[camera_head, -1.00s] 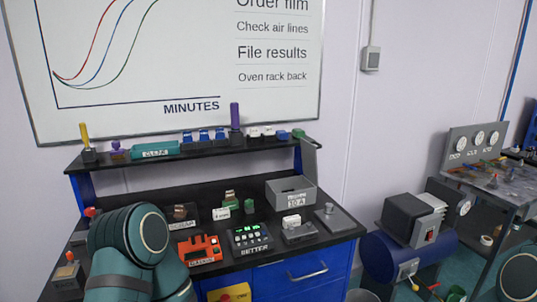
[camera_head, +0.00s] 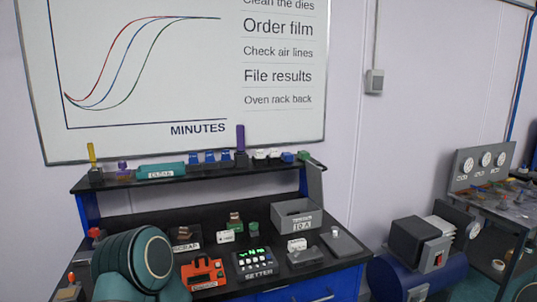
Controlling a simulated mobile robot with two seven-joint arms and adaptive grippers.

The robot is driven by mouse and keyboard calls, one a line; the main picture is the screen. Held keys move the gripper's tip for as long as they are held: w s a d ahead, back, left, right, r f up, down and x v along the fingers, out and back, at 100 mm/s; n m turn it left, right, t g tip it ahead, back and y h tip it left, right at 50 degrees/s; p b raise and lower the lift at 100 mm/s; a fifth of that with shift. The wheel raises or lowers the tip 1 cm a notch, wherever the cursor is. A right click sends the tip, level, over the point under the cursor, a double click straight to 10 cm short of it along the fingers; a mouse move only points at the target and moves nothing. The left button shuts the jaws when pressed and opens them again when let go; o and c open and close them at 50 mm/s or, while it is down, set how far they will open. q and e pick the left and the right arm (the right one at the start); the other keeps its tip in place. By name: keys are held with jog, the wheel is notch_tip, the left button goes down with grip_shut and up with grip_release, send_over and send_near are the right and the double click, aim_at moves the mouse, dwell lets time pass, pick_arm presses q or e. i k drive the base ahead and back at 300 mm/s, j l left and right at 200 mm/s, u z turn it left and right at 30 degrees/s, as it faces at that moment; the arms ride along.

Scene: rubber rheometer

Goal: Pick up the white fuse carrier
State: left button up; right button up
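Two small white blocks, which look like fuse carriers, sit side by side on the black shelf (camera_head: 215,170): a left one (camera_head: 260,154) and a right one (camera_head: 274,153). Blue blocks (camera_head: 209,157) stand to their left, and a small blue and a green block (camera_head: 303,156) to their right. Another white block (camera_head: 297,244) sits on a grey base on the bench. I cannot tell for certain which is the task's white fuse carrier. My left arm shows at the lower left in front of the bench, but neither gripper is in view.
A purple upright handle (camera_head: 240,138) stands on the shelf left of the white blocks. Below are a grey bin (camera_head: 298,220), an orange device (camera_head: 203,273) and a black keypad box (camera_head: 253,262). A motor and blue tank (camera_head: 440,275) stand on the right.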

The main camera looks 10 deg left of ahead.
aim_at(274, 152)
jog(key=i+l+u, duration=0.35)
jog(key=l, duration=0.25)
jog(key=i+l+u, duration=0.2)
jog(key=l+u, duration=0.2)
jog(key=l, duration=0.25)
